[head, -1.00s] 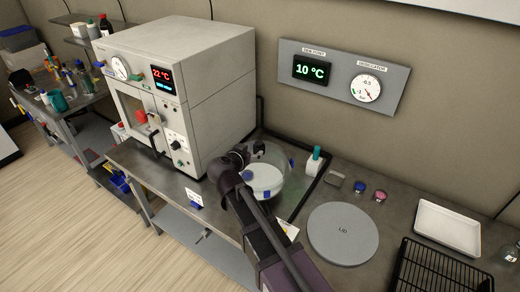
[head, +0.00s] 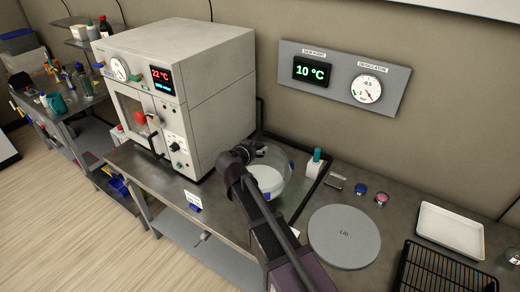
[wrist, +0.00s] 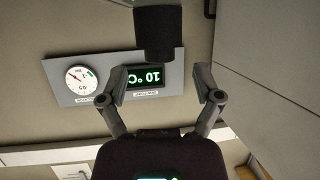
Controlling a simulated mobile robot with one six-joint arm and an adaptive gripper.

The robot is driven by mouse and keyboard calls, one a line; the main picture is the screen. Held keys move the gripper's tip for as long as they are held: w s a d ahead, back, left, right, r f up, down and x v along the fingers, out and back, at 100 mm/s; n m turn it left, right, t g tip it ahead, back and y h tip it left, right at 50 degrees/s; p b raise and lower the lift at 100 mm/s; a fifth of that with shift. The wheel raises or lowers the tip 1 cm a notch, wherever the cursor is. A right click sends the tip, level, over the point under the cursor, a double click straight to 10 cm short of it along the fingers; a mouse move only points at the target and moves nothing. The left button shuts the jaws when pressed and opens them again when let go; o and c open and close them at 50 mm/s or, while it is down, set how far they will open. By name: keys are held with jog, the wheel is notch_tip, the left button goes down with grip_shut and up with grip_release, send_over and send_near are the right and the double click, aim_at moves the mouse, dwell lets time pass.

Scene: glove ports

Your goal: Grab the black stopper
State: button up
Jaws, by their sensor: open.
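A black cylinder (wrist: 155,34), which looks like the black stopper, is at the top of the wrist view, just beyond my fingertips and roughly midway between them. My gripper (wrist: 162,82) is open, with one finger on each side and clear gaps to the cylinder. Nothing is held. In the head view my gripper (head: 238,156) is over the left side of a round glass vessel (head: 274,179) on the bench. There I cannot pick out the stopper from my dark gripper.
A grey oven (head: 216,95) stands close on the left. A bottle with a teal cap (head: 316,157) is right of the vessel. A round grey lid (head: 344,237), a white tray (head: 450,231) and a black rack (head: 430,270) occupy the right. A gauge panel (head: 342,76) is on the wall.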

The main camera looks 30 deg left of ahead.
jog(key=shift+x, duration=1)
jog(key=c, duration=0.8)
